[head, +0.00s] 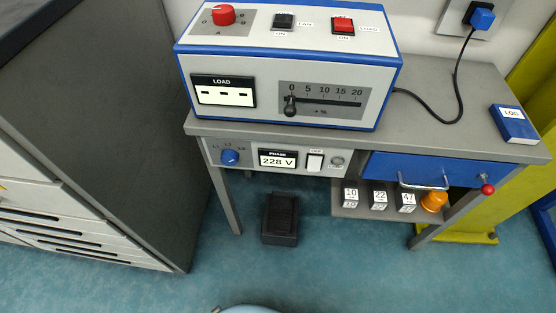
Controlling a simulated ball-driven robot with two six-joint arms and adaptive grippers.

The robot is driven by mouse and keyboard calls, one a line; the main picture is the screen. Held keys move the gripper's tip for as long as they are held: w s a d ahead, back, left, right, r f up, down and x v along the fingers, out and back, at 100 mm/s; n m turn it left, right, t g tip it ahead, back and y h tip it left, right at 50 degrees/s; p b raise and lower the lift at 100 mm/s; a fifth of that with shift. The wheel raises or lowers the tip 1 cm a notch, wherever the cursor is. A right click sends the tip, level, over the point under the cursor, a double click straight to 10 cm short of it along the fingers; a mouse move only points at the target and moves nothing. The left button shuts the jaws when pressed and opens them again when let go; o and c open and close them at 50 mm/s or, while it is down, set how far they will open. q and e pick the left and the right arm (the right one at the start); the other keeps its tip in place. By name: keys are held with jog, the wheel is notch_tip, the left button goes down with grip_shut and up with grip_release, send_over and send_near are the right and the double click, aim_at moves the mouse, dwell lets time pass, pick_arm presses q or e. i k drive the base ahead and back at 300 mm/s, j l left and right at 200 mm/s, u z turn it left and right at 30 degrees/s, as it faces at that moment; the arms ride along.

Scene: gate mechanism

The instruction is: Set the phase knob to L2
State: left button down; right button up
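The phase knob (230,157) is a small round blue knob on the grey panel under the bench top, at its left end. Small labels sit in an arc above it, seemingly L1, L2 and L3 from left to right. Its pointer is too small for me to tell which label it faces. The phase display (277,159) to its right reads 228 V. Neither of my grippers shows in the head view, and nothing touches the knob.
A blue and white instrument (290,65) with a red knob (223,15), switches and slider (290,105) stands on the bench (440,115). A blue drawer (425,168) is right of the panel. A dark cabinet (110,110) stands left. A black pedal (281,218) lies on the floor.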

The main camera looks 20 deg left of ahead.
aim_at(228, 158)
jog(key=j+u, duration=0.1)
jog(key=u, duration=0.85)
